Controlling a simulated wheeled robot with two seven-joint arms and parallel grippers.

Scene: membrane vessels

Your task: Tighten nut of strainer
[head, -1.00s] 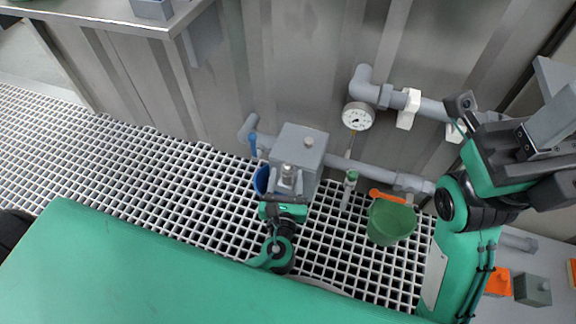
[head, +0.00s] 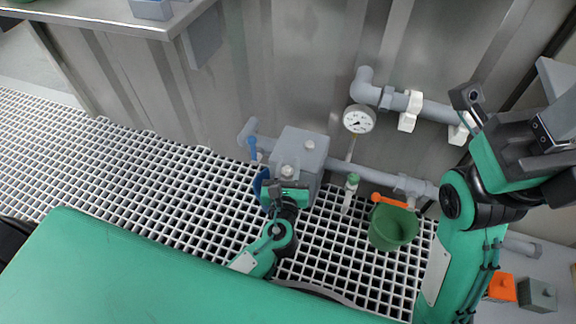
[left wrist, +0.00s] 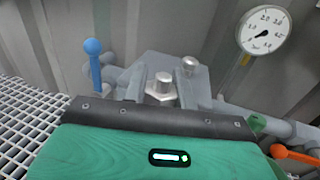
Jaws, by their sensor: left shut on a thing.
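The strainer (head: 306,143) is a grey block on the pipe against the metal wall. It also fills the middle of the left wrist view (left wrist: 205,98). Its silver hex nut with a round stub (left wrist: 163,86) sits between the two fingers of my left gripper (left wrist: 160,88). In the head view my left gripper (head: 288,174) is at the near side of the block and is shut on the nut, with its fingers mostly hidden by its body. My right gripper (head: 515,130) hangs at the right, away from the strainer; its jaw opening is unclear.
A blue-handled valve (head: 253,147) is left of the strainer and a blue cup (head: 261,187) hangs below it. A pressure gauge (head: 359,119), a green-capped tube (head: 350,190), an orange handle (head: 389,201) and a green bucket (head: 391,229) are to the right. Grating (head: 130,175) covers the floor.

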